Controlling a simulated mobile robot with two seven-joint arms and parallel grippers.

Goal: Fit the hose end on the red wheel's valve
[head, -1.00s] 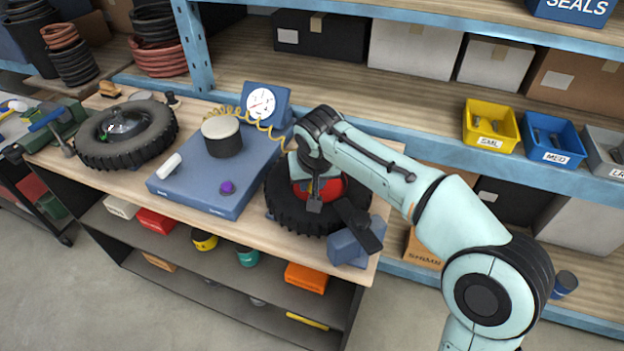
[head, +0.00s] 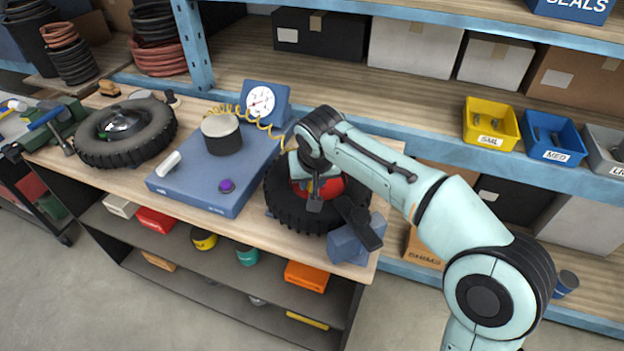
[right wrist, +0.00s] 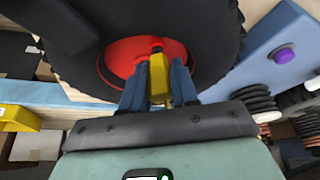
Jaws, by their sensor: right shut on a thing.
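The red wheel (head: 336,189), with a black knobbly tyre (head: 290,212), lies on the right part of the workbench, partly hidden by my right arm. In the right wrist view its red hub (right wrist: 118,58) shows behind the fingers. My right gripper (right wrist: 158,85) is shut on the yellow hose end (right wrist: 159,78). The tip of the hose end is at a small red stem on the hub; I cannot tell whether it is around the stem or only against it. A coiled yellow hose (head: 262,125) runs from the gauge towards my gripper. My left gripper is not in view.
The blue pump base (head: 205,185) carries a dark cylinder (head: 222,137), a purple knob (head: 227,186) and a white gauge (head: 260,101). Another wheel (head: 125,132) lies at the left. A blue block (head: 350,243) stands at the bench's right corner. Shelves with bins stand behind.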

